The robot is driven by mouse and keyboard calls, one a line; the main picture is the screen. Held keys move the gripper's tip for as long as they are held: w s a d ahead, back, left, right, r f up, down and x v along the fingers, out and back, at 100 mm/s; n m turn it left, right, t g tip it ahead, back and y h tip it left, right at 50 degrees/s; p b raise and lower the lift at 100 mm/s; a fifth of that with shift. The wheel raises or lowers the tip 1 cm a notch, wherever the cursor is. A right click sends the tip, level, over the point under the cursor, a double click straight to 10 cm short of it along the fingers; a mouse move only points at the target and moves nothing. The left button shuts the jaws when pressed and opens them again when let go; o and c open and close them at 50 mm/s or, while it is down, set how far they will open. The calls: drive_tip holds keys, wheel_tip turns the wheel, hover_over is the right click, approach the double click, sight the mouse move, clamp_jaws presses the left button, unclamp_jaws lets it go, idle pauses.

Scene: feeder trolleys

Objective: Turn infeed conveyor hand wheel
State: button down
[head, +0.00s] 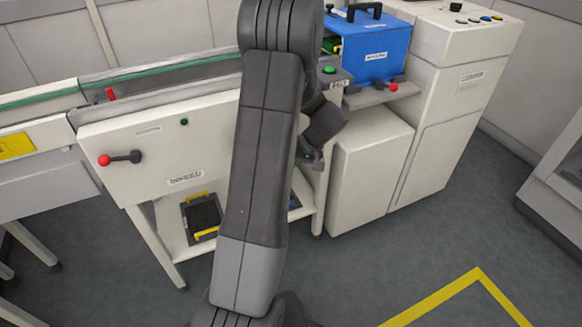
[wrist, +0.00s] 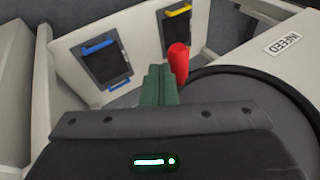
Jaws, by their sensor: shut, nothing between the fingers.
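In the wrist view, a large dark round hand wheel (wrist: 262,112) with a black rim lies at the right, below a label reading INFEED (wrist: 283,44). A red upright handle (wrist: 179,62) stands at the wheel's left edge. My gripper (wrist: 159,78) has green fingers shut together and empty, just left of the red handle. I cannot tell whether they touch it. In the head view, my arm stands in front of the infeed conveyor (head: 150,150) and hides the wheel; the fingertips cannot be made out there.
A crank with a red knob (head: 104,160) sits on the conveyor's left front. Below is a black tray with yellow handles (head: 203,214); a blue-handled tray (wrist: 106,62) lies beside it in the wrist view. A blue box (head: 372,48) and white cabinets (head: 440,110) stand right. Floor is clear front right.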

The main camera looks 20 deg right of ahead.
drive_tip(key=shift+a+f, duration=0.15)
drive_tip(key=shift+a, duration=0.15)
drive_tip(key=shift+d, duration=0.1)
idle(0.4)
